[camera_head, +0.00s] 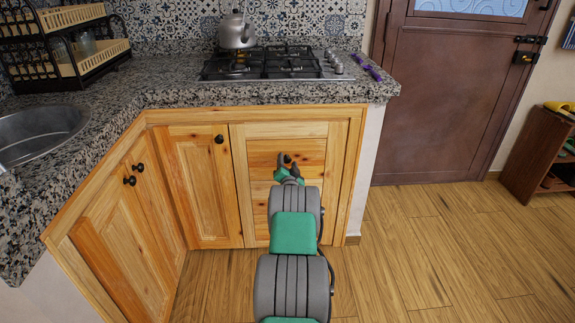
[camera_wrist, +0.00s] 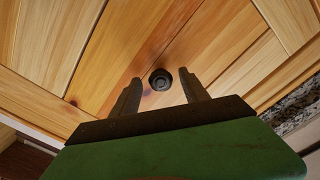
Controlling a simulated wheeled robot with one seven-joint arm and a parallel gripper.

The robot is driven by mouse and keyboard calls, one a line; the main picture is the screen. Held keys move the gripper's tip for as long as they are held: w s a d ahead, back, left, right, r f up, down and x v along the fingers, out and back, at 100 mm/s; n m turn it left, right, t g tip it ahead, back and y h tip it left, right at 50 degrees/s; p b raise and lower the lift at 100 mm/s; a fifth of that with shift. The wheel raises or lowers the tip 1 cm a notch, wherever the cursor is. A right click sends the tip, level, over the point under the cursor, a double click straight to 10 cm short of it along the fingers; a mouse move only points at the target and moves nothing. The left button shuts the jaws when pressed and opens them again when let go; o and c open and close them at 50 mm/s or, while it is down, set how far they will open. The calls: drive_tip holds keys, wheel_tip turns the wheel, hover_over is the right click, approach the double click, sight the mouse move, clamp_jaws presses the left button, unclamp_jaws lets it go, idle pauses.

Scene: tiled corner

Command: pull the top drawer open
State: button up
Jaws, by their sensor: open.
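A wooden front (camera_head: 285,132) sits below the hob, to the right of a narrower cabinet door. It lies flush with its frame and looks closed; I cannot tell whether it is a drawer or a door. Its dark round knob shows in the wrist view (camera_wrist: 160,79). My gripper (camera_head: 288,168) is in front of this panel in the head view and partly covers the knob area. In the wrist view my gripper (camera_wrist: 159,84) is open, with one finger on each side of the knob. I cannot tell whether either finger touches it.
The narrower door (camera_head: 205,190) has its own black knob. A granite counter (camera_head: 180,95) overhangs above, with a hob (camera_head: 275,63) and a kettle (camera_head: 237,32). A brown door (camera_head: 435,100) and a low shelf (camera_head: 540,155) stand at right. The wooden floor (camera_head: 430,250) is clear.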

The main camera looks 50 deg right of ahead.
clamp_jaws()
idle(0.4)
idle(0.9)
